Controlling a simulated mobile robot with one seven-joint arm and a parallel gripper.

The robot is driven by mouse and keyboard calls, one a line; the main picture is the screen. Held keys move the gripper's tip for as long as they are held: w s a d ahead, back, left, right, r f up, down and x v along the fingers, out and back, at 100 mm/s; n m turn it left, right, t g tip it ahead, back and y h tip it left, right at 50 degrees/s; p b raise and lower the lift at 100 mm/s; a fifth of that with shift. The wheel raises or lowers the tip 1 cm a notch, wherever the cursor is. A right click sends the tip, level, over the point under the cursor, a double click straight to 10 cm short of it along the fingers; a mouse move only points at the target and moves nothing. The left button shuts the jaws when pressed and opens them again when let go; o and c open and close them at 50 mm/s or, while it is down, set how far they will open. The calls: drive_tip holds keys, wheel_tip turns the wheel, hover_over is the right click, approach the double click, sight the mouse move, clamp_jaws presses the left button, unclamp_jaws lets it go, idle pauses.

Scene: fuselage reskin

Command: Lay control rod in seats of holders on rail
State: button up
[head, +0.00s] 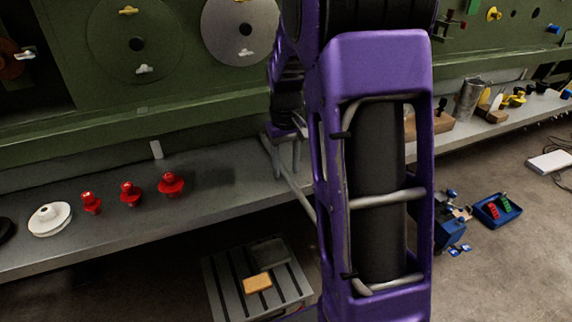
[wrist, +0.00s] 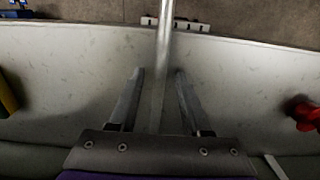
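The control rod (wrist: 165,40) is a thin, light grey metal bar. In the wrist view it runs from the top edge down between the fingers of my gripper (wrist: 159,74), with a gap on each side. The fingers are apart and point down at the grey bench. In the head view the rod (head: 300,197) slants across the bench top and passes its front edge behind my purple arm. My gripper (head: 287,170) is over its upper part. I cannot tell the height between fingers and rod. I cannot make out the holders or rail for certain.
Red knobbed parts (head: 130,194) and a white stepped disc (head: 49,219) stand on the bench (head: 225,185) at left. A green panel (head: 200,105) rises behind. A slotted grey table (head: 230,300) with an orange block (head: 257,283) is below. A blue tray (head: 497,211) lies at right.

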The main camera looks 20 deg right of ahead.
sight(286, 171)
wheel_tip(286, 171, up, 13)
drive_tip(key=p, duration=0.2)
idle(0.5)
drive_tip(key=shift+f, duration=0.1)
